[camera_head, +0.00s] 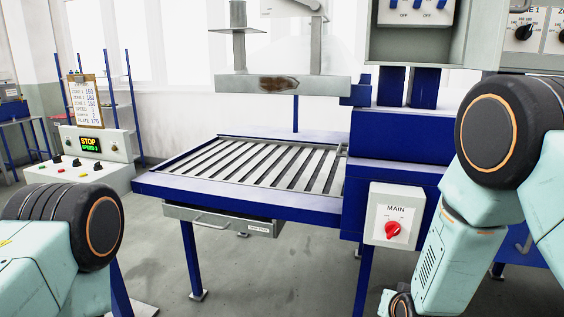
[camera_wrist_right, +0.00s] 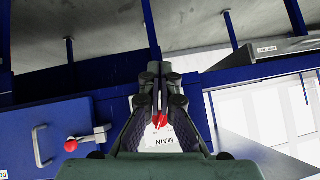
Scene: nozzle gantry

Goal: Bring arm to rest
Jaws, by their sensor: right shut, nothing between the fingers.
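My right gripper (camera_wrist_right: 157,78) shows in the right wrist view, with its fingers shut and nothing between them. Behind and between its linkages I see the white MAIN switch plate (camera_wrist_right: 172,141) with its red knob (camera_wrist_right: 159,120), partly covered by the fingers. I cannot tell the exact gap to the plate.
A blue table (camera_head: 155,184) with a slatted top stands in the middle, with a drawer (camera_head: 230,222) under it. A gantry bar (camera_head: 285,84) hangs above. A control console (camera_head: 75,172) with a STOP display is at the left. Open floor lies in front.

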